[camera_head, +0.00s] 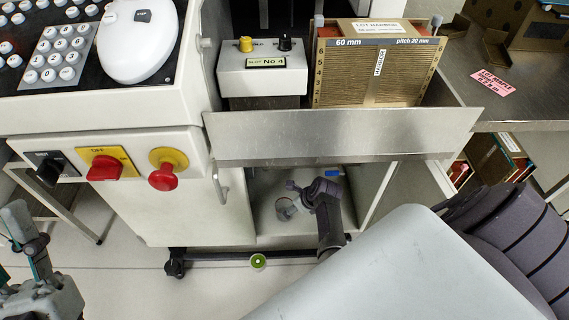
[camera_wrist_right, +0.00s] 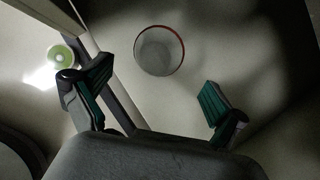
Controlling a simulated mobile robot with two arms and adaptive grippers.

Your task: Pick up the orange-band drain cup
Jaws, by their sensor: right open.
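In the right wrist view the orange-band drain cup (camera_wrist_right: 160,52) is a clear round cup with a thin orange-red rim. It stands on the pale floor of a dim space, beyond my fingertips. My right gripper (camera_wrist_right: 157,88) is open and empty, one teal-padded finger on each side below the cup, apart from it. In the head view my right arm reaches into the open cabinet under the machine. A pale rounded shape (camera_head: 285,207) beside it seems to be the cup, partly unclear. My left gripper (camera_head: 28,245) is cut off at the lower left; its opening is unclear.
A green-band cup (camera_head: 258,261) lies outside the cabinet by the base bar; it also shows in the right wrist view (camera_wrist_right: 61,56). The cabinet door (camera_head: 185,200) and a metal shelf front (camera_head: 340,133) bound the opening. A box marked 60 mm (camera_head: 375,75) sits above.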

